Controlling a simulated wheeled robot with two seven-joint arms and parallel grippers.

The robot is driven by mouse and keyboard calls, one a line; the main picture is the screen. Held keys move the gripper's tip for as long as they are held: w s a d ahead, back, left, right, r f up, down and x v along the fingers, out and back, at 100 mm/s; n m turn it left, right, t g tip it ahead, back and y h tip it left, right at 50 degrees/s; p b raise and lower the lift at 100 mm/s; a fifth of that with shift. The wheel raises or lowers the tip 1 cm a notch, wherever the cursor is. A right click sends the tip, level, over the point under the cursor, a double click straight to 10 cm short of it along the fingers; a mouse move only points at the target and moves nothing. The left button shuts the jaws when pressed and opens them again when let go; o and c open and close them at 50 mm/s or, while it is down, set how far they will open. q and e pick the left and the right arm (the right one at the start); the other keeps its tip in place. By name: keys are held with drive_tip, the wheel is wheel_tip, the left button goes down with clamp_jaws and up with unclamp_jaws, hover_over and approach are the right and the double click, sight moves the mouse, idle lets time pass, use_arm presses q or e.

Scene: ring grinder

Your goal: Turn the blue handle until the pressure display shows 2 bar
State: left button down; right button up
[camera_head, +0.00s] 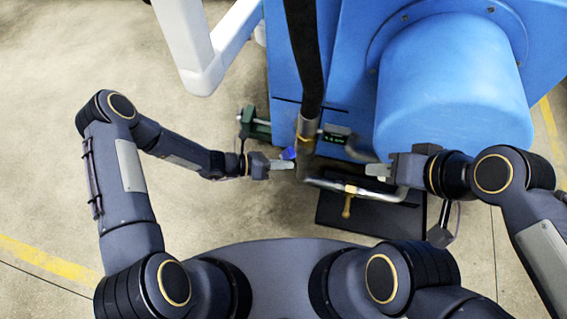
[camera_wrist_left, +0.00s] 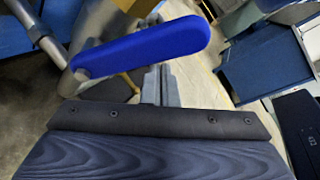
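The blue handle (camera_head: 288,153) is small in the head view, on the pipework at the front of the blue machine. In the left wrist view the blue handle (camera_wrist_left: 145,48) is a long rounded lever, its pivot end at the left. My left gripper (camera_head: 284,165) is just below the handle in the head view. Its fingers (camera_wrist_left: 160,86) look closed together, with nothing seen between them; whether they touch the handle I cannot tell. A small dark box, probably the pressure display (camera_head: 337,134), sits right of the pipe; its reading is too small to read. My right gripper (camera_head: 378,170) is beside the bent pipe.
A dark hose (camera_head: 305,60) runs down into the pipework. A metal pipe (camera_head: 375,193) with a brass-coloured valve lever (camera_head: 347,206) runs over a black plate (camera_head: 330,214). The blue machine (camera_head: 450,90) fills the back. A white frame (camera_head: 200,60) stands at upper left; floor at left is clear.

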use_arm(q)
drive_tip(key=shift+a, duration=0.1)
drive_tip(key=p+v, duration=0.1)
drive_tip(key=v, duration=0.6)
drive_tip(key=shift+a, duration=0.3)
drive_tip(key=shift+r, duration=0.15)
drive_tip(key=s+a+r+m+y, duration=0.1)
drive_tip(key=a+r+m, duration=0.25)
drive_tip(key=r, duration=0.35)
drive_tip(key=s+a+r+m+g+y, duration=0.1)
drive_tip(key=a+r+m+y, duration=0.1)
drive_tip(key=r+m, duration=0.35)
drive_tip(key=s+a+r+m+y, duration=0.1)
drive_tip(key=a+r+m, duration=0.1)
drive_tip(key=r+m, duration=0.35)
drive_tip(key=s+a+r+m+t+y, duration=0.35)
drive_tip(key=s+r+m, duration=0.2)
drive_tip(key=s, duration=0.25)
drive_tip(key=s+a+r+m+t+y, duration=0.2)
drive_tip(key=s+a+r+m+y, duration=0.25)
drive_tip(key=s+r, duration=0.25)
wheel_tip(320, 180, up, 22)
drive_tip(key=p, duration=2.3)
drive_tip(key=shift+s+a+r+m+h, duration=0.2)
drive_tip(key=shift+s+a+m+h, duration=0.05)
drive_tip(key=shift+a+m+h, duration=0.15)
